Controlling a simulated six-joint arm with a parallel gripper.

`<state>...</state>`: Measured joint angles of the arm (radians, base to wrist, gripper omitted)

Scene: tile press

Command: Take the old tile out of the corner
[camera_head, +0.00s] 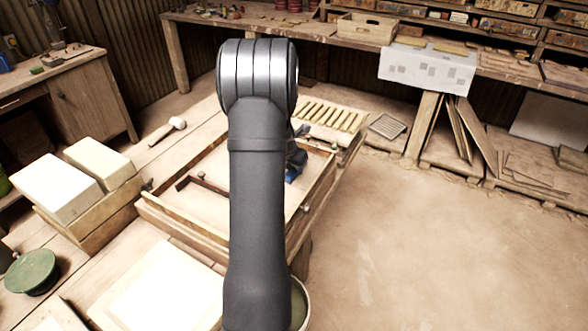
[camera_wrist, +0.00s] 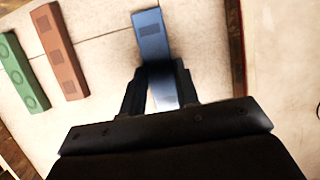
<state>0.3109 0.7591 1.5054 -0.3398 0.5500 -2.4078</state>
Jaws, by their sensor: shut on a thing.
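A blue tile (camera_wrist: 151,33), long and narrow with a darker square mark, lies between the fingers of my gripper (camera_wrist: 160,68) in the wrist view. My gripper is shut on it. One end of the tile sticks out past the fingertips over a pale surface. In the head view a bit of blue (camera_head: 292,174) shows beside my gripper (camera_head: 297,157), over the right side of the wooden frame (camera_head: 190,235). My arm hides most of the tile and gripper there. I cannot tell which tile is the old one or whether the blue one touches the surface.
A brown tile (camera_wrist: 60,50) and a green tile (camera_wrist: 21,72) lie left of the blue one in the wrist view. A dark L-shaped bar (camera_head: 205,184) lies inside the frame. A slatted rack (camera_head: 325,116) is behind. A mallet (camera_head: 168,130) lies left.

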